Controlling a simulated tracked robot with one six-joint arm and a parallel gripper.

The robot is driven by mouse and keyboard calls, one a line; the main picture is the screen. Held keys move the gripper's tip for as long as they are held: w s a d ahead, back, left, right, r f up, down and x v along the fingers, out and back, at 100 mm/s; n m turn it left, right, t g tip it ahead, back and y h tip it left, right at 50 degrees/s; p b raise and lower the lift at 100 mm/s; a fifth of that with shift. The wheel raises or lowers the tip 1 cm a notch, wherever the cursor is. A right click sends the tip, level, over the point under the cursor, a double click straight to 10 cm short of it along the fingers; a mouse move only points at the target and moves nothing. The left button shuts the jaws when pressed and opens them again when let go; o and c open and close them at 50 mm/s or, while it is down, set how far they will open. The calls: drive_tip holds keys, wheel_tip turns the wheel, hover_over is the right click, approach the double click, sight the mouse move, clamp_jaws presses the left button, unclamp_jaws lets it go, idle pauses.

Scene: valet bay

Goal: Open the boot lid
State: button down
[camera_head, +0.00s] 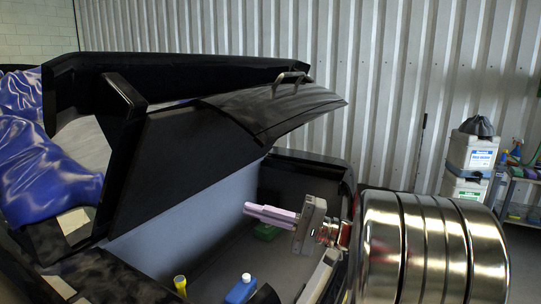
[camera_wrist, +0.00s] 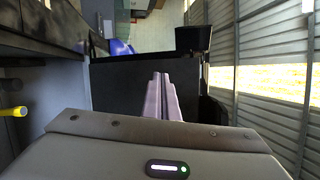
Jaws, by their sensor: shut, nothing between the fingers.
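The black boot lid (camera_head: 270,112) stands raised at a slant over the open boot of the dark car, with a metal handle (camera_head: 291,80) near its outer edge. My gripper (camera_head: 252,210) is inside the boot opening, below the lid and apart from it in the head view. Its pale pink fingers are closed together and point left, with nothing between them. In the wrist view the fingers (camera_wrist: 160,98) are together in front of a dark panel. I cannot tell which part of the car that panel is.
The boot holds a green item (camera_head: 266,231), a blue bottle (camera_head: 242,289) and a yellow-topped item (camera_head: 180,284). Blue glossy covers (camera_head: 40,165) lie at the left. White canisters (camera_head: 470,152) and a shelf stand at the right, before a corrugated wall (camera_head: 390,90).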

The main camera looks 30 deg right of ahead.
sight(276, 141)
drive_tip(key=s+d+r+m+t+h, duration=0.1)
drive_tip(key=d+t, duration=0.3)
drive_tip(key=d, duration=0.5)
drive_tip(key=s+d+r+m+t+h, duration=0.1)
drive_tip(key=d+t, duration=0.3)
drive_tip(key=d, duration=0.5)
drive_tip(key=shift+s+r+m+t+h, duration=0.2)
drive_tip(key=shift+s+m+t+h, duration=0.15)
drive_tip(key=shift+s+h, duration=0.45)
drive_tip(key=shift+a, duration=0.1)
drive_tip(key=x, duration=1.4)
drive_tip(key=shift+a, duration=0.1)
